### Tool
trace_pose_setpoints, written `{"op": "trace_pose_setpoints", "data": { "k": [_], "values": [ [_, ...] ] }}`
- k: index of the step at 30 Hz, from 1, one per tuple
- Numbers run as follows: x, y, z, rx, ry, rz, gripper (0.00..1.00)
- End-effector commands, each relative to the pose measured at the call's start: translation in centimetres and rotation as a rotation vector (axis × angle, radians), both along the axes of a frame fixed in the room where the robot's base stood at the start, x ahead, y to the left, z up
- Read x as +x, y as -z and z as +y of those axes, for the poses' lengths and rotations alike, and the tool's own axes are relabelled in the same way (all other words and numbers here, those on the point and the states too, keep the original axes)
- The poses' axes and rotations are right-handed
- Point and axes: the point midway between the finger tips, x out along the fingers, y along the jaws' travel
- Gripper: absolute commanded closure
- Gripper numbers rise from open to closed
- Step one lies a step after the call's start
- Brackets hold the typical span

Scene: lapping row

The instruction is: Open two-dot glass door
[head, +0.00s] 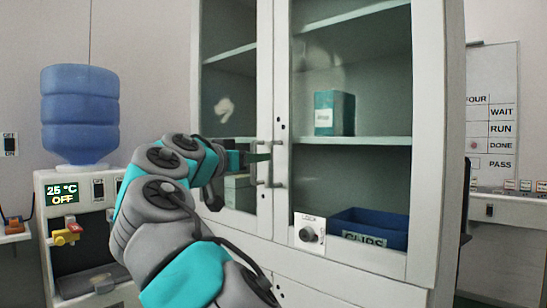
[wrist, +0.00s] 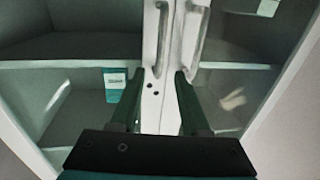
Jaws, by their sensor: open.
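The two-dot glass door (head: 282,200) is the right door of the white cabinet, with two dark dots on its stile above its bar handle (head: 277,166). It looks closed. In the wrist view, which appears upside down, the dots and this handle (wrist: 161,40) are left of centre. The other door's handle (wrist: 199,38) is beside it. My gripper (head: 262,158) is open in front of the handles. In the wrist view the gripper (wrist: 158,82) has the two-dot handle's end between its fingertips; the right fingertip looks between the two handles. I cannot tell contact.
Behind the glass are a teal box (head: 334,113) and a blue bin (head: 370,228). A lock plate with a knob (head: 309,233) is at the door's lower left. A water dispenser (head: 80,115) stands left of my arm. A whiteboard (head: 493,110) is at right.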

Motion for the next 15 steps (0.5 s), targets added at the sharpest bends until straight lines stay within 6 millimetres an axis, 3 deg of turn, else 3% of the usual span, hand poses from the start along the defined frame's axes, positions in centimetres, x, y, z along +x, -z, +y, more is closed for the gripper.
{"op": "trace_pose_setpoints", "data": {
  "k": [8,15],
  "values": [
    [1.9,-0.2,-0.9,0.003,-0.001,-0.001,0.54],
    [5.3,-0.1,-2.7,0.004,0.002,0.004,0.54]
  ]
}}
